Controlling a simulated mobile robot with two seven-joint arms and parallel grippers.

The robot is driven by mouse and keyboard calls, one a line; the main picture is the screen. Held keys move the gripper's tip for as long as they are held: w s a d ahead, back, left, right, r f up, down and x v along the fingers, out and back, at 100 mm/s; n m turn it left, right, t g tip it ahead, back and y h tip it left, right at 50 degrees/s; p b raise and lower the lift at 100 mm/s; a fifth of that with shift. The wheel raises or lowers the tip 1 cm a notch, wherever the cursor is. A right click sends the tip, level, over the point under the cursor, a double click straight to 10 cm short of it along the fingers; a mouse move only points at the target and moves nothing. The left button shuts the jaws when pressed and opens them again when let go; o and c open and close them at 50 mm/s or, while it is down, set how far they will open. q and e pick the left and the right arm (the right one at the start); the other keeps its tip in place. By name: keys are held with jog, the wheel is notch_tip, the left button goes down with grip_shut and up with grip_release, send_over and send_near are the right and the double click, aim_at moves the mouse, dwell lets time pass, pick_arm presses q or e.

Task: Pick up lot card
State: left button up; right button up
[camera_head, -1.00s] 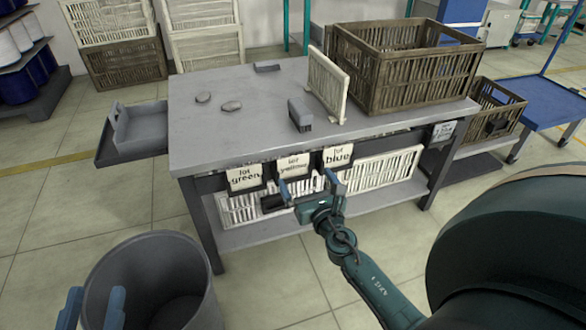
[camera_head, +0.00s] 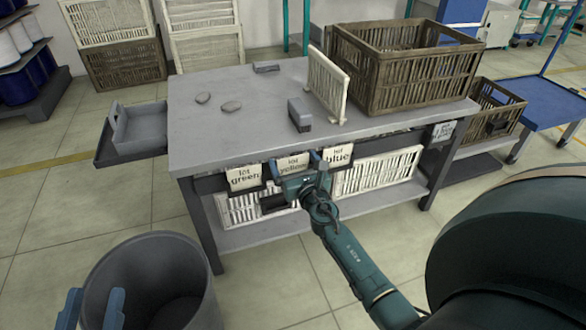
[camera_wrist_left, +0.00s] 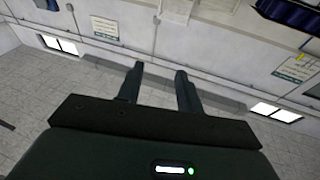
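Three pale lot cards hang along the front edge of the workbench: lot green (camera_head: 243,178), lot yellow (camera_head: 292,164) and lot blue (camera_head: 338,156). My right gripper (camera_head: 297,165) is at the yellow card, its blue fingers spread toward the card's left and right sides. It looks open; whether it touches the card cannot be told. The gripper body hides the space just below that card. My left gripper (camera_head: 91,308) is open and empty at the lower left, in front of the grey bin. Its spread fingers also show in the left wrist view (camera_wrist_left: 158,82).
The grey workbench (camera_head: 225,130) carries a brown slatted crate (camera_head: 400,82), a white slatted panel (camera_head: 327,84), a small dark grey block (camera_head: 299,115) and two flat grey pieces. A grey bin (camera_head: 150,270) stands front left. White slatted crates sit on the lower shelf.

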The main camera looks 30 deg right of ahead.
jog(key=c, duration=0.7)
